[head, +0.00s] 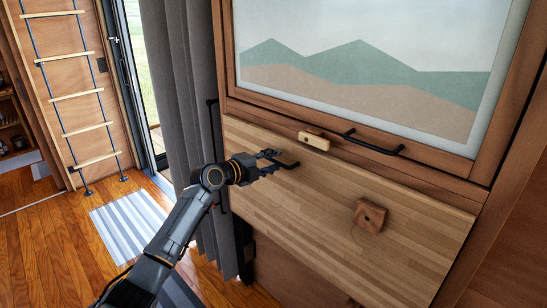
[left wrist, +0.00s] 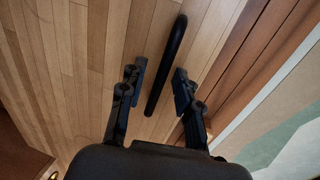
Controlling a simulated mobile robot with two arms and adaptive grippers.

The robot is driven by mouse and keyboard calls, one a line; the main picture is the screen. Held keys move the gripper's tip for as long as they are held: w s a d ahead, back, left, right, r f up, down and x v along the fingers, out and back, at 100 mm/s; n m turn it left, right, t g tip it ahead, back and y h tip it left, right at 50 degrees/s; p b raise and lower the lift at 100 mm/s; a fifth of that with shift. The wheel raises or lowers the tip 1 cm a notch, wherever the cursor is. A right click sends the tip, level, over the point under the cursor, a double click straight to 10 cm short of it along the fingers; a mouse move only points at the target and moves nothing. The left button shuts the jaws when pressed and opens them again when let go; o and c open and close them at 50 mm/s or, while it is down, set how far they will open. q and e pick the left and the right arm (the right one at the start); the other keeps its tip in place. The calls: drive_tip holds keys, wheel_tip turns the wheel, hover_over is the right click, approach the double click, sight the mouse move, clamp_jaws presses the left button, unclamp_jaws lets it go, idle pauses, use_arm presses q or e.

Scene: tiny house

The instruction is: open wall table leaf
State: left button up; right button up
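The wall table leaf (head: 300,205) is a light striped-wood panel below the framed mountain picture. It looks folded up near the wall; a small tilt is hard to judge. A dark bar handle (head: 288,164) sits near its upper left part. My left gripper (head: 273,162) is at this handle, which it partly hides in the head view. In the left wrist view, my open left gripper (left wrist: 160,88) has one finger on each side of the black handle (left wrist: 166,65), with gaps on both sides. My right gripper is in neither view.
A pale wooden block (head: 313,141) sits at the leaf's top edge, and a brown wooden block (head: 369,215) is on its face. A second black handle (head: 373,143) is on the picture frame above. A grey curtain (head: 185,90) hangs left; a striped rug (head: 128,225) lies on the floor.

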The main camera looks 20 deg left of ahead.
use_arm(q)
drive_tip(key=shift+w+d+f, duration=0.1)
drive_tip(key=shift+w+d, duration=0.1)
drive_tip(key=shift+w, duration=0.2)
clamp_jaws()
